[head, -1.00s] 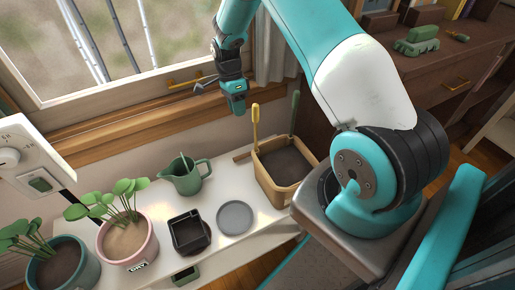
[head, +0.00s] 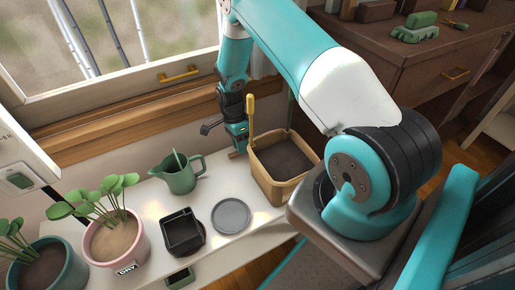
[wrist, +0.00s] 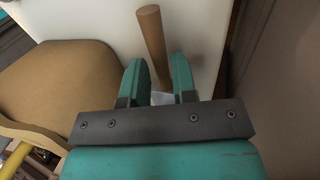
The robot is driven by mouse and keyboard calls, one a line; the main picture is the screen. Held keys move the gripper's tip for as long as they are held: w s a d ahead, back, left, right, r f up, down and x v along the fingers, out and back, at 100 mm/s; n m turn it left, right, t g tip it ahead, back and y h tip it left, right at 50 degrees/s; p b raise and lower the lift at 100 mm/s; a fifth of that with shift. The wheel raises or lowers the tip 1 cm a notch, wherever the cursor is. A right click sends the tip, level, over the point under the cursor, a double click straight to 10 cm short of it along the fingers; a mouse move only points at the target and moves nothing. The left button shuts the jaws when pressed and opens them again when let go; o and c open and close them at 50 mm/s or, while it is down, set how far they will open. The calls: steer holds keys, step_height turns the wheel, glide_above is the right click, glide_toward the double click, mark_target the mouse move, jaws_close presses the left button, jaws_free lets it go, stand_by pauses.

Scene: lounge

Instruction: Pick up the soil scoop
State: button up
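A tool with a round wooden handle (wrist: 152,40), which looks like the soil scoop, lies on the white table beside the tan bin. In the wrist view its handle runs down between my fingers, and a pale part shows lower down. In the head view only its wooden end (head: 235,155) shows below my gripper (head: 238,143). My gripper (wrist: 159,65) is open, its two green fingers on either side of the handle's line. I cannot tell whether they touch it.
The tan soil bin (head: 264,186) stands close beside my gripper, with an upright yellow-handled tool (head: 250,112) in it. A green watering can (head: 178,174), black pot (head: 182,233), grey saucer (head: 231,216) and potted plants stand leftward. The window wall is close behind.

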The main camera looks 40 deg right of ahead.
steer(key=shift+x, duration=0.95)
jaws_close()
steer(key=shift+r, duration=0.1)
step_height(320, 180, up, 20)
steer(key=p, duration=0.5)
